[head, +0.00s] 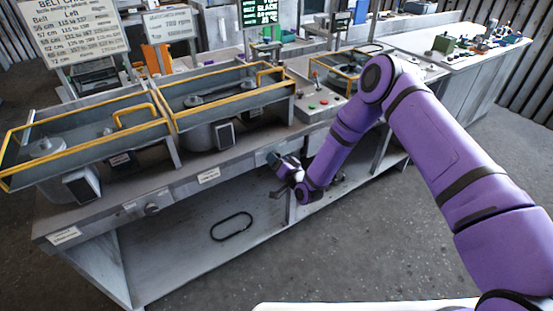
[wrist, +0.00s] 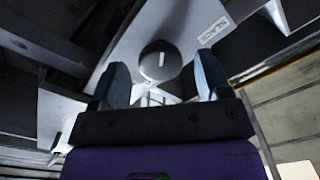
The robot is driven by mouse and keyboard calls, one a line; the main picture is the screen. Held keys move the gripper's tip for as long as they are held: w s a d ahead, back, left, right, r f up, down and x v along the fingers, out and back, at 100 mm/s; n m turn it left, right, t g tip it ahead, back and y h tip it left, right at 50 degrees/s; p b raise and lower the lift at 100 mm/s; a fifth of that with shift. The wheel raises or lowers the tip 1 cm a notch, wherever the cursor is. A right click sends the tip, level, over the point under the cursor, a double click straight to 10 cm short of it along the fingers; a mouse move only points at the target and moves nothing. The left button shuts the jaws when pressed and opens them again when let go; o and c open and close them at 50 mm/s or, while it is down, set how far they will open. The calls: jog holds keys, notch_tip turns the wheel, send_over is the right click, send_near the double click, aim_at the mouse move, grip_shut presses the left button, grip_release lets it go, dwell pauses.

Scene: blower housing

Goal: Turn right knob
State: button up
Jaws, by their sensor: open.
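The right knob (wrist: 160,62) is a dark round dial with a short white mark; in the wrist view it sits between and just beyond my two fingertips. My gripper (wrist: 160,85) is open, with one blue-grey finger on each side of the knob's outline and no clear contact. In the head view my gripper (head: 273,158) is at the bench's front panel, right of a white label, and the right knob is hidden behind it. Another knob (head: 152,209) is farther left on the same front panel.
A black belt loop (head: 232,226) lies on the lower shelf (head: 175,255). A white label (head: 208,175) is on the front panel. The floor in front is clear.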

jog(key=v, duration=0.9)
jog(key=shift+d, duration=0.1)
jog(key=w+d+r+n+g+h, duration=0.1)
jog(key=d+r+h, duration=0.15)
jog(key=r, duration=0.55)
jog(key=w+d+r+n+g+h, duration=0.15)
jog(key=d+r, duration=0.25)
jog(key=r, duration=0.5)
jog(key=w+d+r+n+g+h, duration=0.1)
jog(key=w+d+r, duration=0.15)
jog(key=r, duration=0.55)
jog(key=s+d+r+g+h, duration=0.1)
jog(key=s+d+r+h, duration=0.1)
jog(key=s+d+r, duration=0.5)
jog(key=s+d+r+g+h, duration=0.1)
jog(key=s+d+r, duration=0.25)
jog(key=r, duration=0.45)
jog(key=s+d+r+g, duration=0.1)
jog(key=s+d+r, duration=0.1)
jog(key=s, duration=0.8)
jog(key=s+d+r+m+g+h, duration=0.1)
jog(key=s+d+r+g, duration=0.1)
jog(key=s, duration=0.8)
jog(key=s+d+r+m+g+h, duration=0.1)
jog(key=s+r, duration=0.3)
jog(key=s, duration=0.6)
jog(key=shift+s+d, duration=0.35)
jog(key=shift+d, duration=0.4)
jog(key=shift+w+r+m, duration=0.1)
jog(key=shift+m, duration=0.15)
